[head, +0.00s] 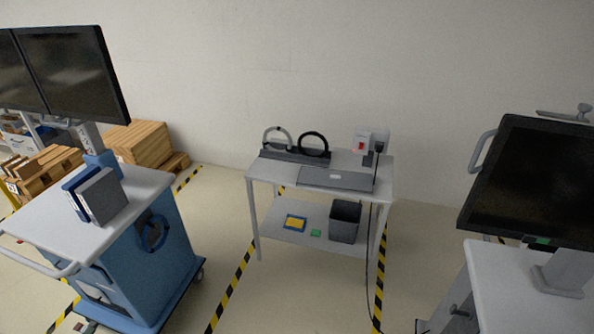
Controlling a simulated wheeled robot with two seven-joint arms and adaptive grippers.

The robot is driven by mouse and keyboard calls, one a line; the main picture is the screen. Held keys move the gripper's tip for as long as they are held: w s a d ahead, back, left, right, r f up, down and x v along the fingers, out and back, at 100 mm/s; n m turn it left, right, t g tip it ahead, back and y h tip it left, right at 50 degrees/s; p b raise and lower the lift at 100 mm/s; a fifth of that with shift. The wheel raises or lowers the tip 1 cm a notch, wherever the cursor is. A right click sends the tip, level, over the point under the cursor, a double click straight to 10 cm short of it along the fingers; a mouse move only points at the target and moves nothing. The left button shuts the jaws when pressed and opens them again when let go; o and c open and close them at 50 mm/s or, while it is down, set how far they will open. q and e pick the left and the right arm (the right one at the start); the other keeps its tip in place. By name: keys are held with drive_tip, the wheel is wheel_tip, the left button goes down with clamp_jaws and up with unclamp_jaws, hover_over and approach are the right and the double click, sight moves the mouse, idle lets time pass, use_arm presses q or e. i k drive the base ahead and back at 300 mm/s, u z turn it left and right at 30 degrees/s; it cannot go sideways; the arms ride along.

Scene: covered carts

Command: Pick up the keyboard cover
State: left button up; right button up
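No thing in view is plainly a keyboard cover. A flat grey panel (336,178) lies on the top of the white table in the middle, near its front edge; I cannot tell whether it is the cover. A long dark tray-like piece (295,157) lies behind and to the left of it. Neither of my grippers shows in the head view.
The white two-shelf table (262,172) carries two ring-shaped items and a small device; a dark bin (345,222) stands on its lower shelf. A blue cart (120,260) stands left, and a white cart (500,290) with a dark monitor (530,180) right.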

sight(345, 180)
drive_tip(key=u, duration=0.25)
drive_tip(key=i, duration=1)
drive_tip(key=z, duration=0.45)
drive_tip(key=i, duration=0.75)
drive_tip(key=z, duration=0.7)
